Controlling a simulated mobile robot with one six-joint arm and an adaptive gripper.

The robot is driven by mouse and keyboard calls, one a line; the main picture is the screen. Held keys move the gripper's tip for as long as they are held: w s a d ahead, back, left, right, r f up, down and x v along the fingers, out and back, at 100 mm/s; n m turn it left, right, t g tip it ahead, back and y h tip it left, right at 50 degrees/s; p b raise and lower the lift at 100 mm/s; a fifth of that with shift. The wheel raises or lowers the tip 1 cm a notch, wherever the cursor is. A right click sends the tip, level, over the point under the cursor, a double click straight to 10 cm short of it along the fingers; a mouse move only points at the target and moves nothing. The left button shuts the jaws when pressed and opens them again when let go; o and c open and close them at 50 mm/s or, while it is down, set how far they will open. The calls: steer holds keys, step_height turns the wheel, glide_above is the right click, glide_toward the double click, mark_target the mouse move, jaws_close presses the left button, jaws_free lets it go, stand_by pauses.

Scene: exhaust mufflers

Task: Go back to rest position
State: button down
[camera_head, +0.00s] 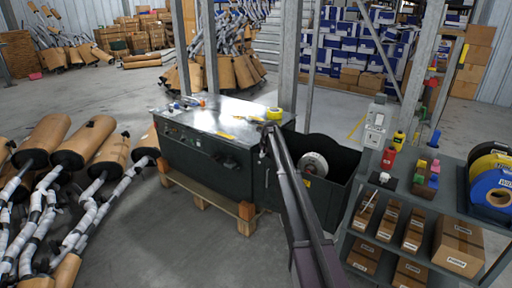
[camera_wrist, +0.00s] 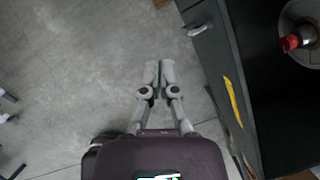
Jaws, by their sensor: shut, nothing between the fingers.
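My gripper (camera_wrist: 160,66) shows in the wrist view with its two grey fingers shut together and nothing between them. It hangs over bare grey floor, left of the side of a dark cabinet (camera_wrist: 228,85). In the head view my arm reaches forward from the bottom centre toward the metal-topped workbench (camera_head: 228,122). Its far end is near the bench's right front corner, and the gripper itself cannot be made out there.
Wrapped mufflers (camera_head: 82,142) lie on the floor at left. A dark open bin (camera_head: 336,157) with a round reel stands right of the bench. A shelf (camera_head: 449,205) with boxes and tape rolls is at right. Steel posts stand behind the bench. Floor between mufflers and bench is clear.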

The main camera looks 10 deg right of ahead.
steer(key=s+a+n+g+h, duration=0.1)
steer(key=s+a+n+g, duration=0.1)
steer(key=s+n, duration=2)
steer(key=s+a+n+g+h, duration=0.2)
steer(key=s+n, duration=0.8)
steer(key=s, duration=2.5)
step_height(320, 180, up, 18)
steer(key=y+p, duration=0.1)
steer(key=p, duration=1.8)
steer(key=shift+w+a, duration=0.2)
steer(key=shift+a, duration=0.2)
steer(key=shift+f, duration=0.1)
